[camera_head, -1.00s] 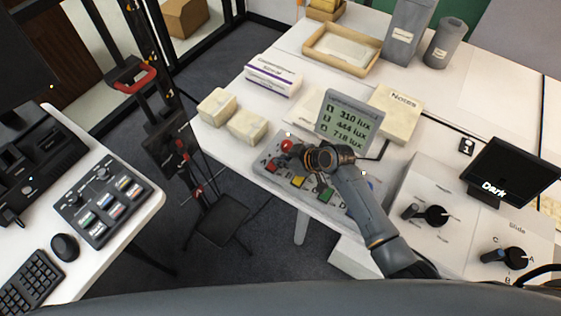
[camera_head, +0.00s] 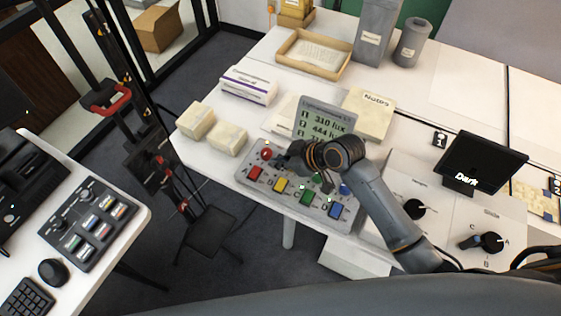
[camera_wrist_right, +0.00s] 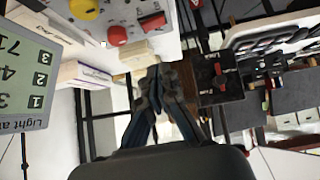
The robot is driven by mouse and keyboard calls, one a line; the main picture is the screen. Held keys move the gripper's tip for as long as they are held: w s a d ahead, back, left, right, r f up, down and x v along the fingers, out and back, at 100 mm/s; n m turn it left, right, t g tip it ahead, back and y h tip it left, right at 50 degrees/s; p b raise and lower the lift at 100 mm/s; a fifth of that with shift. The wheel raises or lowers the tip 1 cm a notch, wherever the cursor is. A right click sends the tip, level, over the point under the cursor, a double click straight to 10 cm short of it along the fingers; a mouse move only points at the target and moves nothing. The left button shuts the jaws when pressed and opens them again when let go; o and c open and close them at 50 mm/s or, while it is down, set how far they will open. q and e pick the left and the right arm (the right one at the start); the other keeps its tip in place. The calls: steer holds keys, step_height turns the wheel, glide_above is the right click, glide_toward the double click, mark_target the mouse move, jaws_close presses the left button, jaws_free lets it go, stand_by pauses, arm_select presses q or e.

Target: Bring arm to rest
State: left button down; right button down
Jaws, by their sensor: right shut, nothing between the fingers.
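My right gripper (camera_head: 285,160) is shut and empty. It is above the grey button panel (camera_head: 243,188), just right of the red round knob (camera_head: 266,154). I cannot tell the exact height. In the right wrist view the closed fingertips (camera_wrist_right: 157,78) point at open space, with the red knob (camera_wrist_right: 117,36) up and to the left. The panel has a red button (camera_head: 255,173), a yellow one (camera_head: 279,185), a green one (camera_head: 306,197) and a blue one (camera_head: 335,211), lettered A to D. My right forearm hides part of the panel. My left gripper is not in view.
A lux display (camera_head: 322,122) stands behind the panel, close to my right wrist. Pale blocks (camera_head: 228,138), a white box (camera_head: 249,85) and a notes pad (camera_head: 369,112) are on the table. A dark monitor (camera_head: 485,161) and control boxes stand to the right.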

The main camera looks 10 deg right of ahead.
steer(key=shift+s+d+r, duration=0.3)
steer(key=shift+s+r, duration=0.05)
steer(key=shift+r, duration=0.05)
steer(key=shift+s, duration=0.1)
